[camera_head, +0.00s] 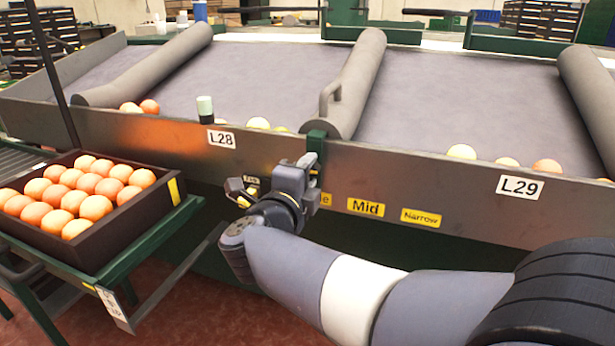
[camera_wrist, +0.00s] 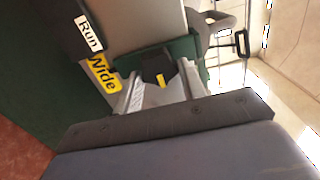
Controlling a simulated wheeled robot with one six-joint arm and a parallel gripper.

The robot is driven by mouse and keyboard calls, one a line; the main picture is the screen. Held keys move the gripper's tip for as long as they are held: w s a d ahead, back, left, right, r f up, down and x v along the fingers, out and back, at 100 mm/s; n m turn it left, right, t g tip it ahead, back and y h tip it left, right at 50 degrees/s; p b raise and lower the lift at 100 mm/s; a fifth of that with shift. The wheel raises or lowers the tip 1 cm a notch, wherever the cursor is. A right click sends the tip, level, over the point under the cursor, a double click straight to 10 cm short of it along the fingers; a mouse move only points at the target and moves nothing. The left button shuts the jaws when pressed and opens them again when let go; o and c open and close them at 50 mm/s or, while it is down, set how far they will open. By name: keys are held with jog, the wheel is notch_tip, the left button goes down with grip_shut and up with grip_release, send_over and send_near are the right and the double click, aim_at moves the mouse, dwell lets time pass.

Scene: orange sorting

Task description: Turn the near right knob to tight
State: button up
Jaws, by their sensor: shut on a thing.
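My gripper (camera_wrist: 162,86) is shut on a small dark knob (camera_wrist: 155,66) with a yellow mark, seen in the wrist view. The knob sits on a green block (camera_wrist: 186,52) at the machine's front. In the head view my gripper (camera_head: 306,165) is against the front panel, just below the green block (camera_head: 316,146), and hides the knob. A yellow Wide label (camera_wrist: 103,73) and a white Run label (camera_wrist: 89,33) are beside the knob in the wrist view. I can read no label saying tight.
Yellow Mid (camera_head: 366,206) and Narrow (camera_head: 421,217) labels run along the panel to the right. A crate of oranges (camera_head: 168,190) stands on a green stand at left. A grey padded divider (camera_head: 362,75) with a handle rises above the green block. Loose fruit lies behind the panel.

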dwell(0.3)
jog(key=o, duration=1)
jog(key=shift+p+v, duration=1.65)
jog(key=shift+v, duration=3.75)
jog(key=b+x, duration=0.3)
jog(key=x, duration=0.8)
jog(key=shift+s+a, duration=0.1)
jog(key=shift+s, duration=0.1)
